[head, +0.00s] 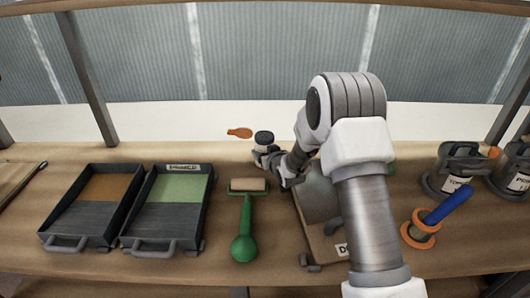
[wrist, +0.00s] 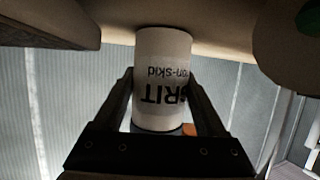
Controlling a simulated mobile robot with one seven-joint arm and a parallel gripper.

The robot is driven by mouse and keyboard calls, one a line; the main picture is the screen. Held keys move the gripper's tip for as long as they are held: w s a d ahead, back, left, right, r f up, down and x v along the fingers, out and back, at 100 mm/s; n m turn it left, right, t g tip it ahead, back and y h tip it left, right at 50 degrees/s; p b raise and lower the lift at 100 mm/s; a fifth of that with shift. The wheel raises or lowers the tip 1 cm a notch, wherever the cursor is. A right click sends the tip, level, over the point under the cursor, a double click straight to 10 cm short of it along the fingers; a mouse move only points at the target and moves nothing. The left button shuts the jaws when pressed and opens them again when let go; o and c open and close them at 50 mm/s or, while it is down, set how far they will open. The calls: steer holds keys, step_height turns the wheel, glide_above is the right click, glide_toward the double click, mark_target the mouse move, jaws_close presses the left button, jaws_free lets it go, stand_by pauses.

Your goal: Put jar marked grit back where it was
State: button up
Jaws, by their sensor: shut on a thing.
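The jar marked grit (wrist: 162,75) is white with black lettering, seen upside down in the wrist view, between the two fingers of my gripper (wrist: 165,105). My gripper is shut on it. In the head view the jar (head: 264,138) has a dark lid and stands upright at the gripper's tip (head: 265,155), towards the back of the wooden bench (head: 225,153). I cannot tell whether its base touches the bench.
An orange flat item (head: 239,132) lies just left of the jar. A green-handled roller (head: 244,220) and two trays (head: 92,205) (head: 168,205) are to the left. Dark lidded containers (head: 460,172) and a blue-handled tool (head: 447,207) are at right.

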steer(key=shift+f, duration=0.1)
steer(key=o, duration=1.5)
steer(key=shift+c, duration=0.2)
